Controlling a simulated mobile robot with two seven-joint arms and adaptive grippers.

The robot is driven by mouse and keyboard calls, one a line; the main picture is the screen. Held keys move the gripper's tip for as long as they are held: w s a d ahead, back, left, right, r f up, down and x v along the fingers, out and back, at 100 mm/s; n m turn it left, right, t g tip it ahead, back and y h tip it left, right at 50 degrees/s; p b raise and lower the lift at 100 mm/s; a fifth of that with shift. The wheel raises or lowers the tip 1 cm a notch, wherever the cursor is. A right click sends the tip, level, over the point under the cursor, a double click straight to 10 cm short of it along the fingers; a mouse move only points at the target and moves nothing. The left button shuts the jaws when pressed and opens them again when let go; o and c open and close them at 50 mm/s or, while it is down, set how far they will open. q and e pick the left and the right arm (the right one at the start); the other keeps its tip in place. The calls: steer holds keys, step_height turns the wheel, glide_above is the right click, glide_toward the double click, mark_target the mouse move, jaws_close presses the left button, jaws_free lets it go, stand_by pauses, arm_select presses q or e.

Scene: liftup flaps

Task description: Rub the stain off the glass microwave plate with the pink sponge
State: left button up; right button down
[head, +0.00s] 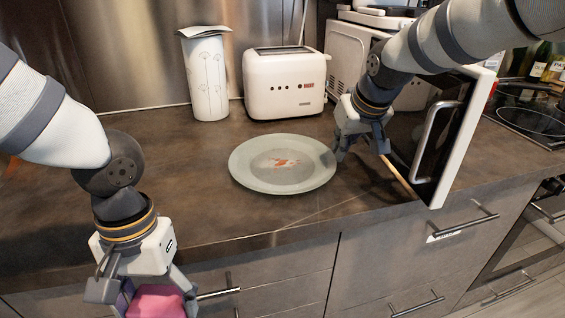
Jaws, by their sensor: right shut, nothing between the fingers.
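The glass microwave plate (252,174) lies flat on the dark countertop in the head view. A reddish-orange stain (283,162) shows near its middle. The pink sponge (157,301) is between the fingers of my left gripper (150,295), in front of the counter edge at the bottom left, partly cut off by the frame. My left gripper appears closed around the sponge. My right gripper (361,155) is shut and empty, just right of the plate's right rim. I cannot tell whether its fingertip touches the rim.
The white microwave (348,60) stands at the back right, its door (440,140) open toward the counter's front edge, close to my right arm. The counter left of the plate is clear.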

steer(key=shift+f, duration=0.45)
arm_select(q)
step_height(320, 180, up, 2)
steer(key=shift+w+r+t+p, duration=0.1)
steer(key=shift+t+p, duration=0.2)
steer(key=shift+p, duration=0.15)
arm_select(e)
step_height(320, 180, up, 4)
steer(key=shift+r, duration=0.15)
arm_select(q)
steer(key=shift+r, duration=0.35)
arm_select(e)
steer(key=shift+r, duration=0.9)
steer(key=shift+r, duration=0.1)
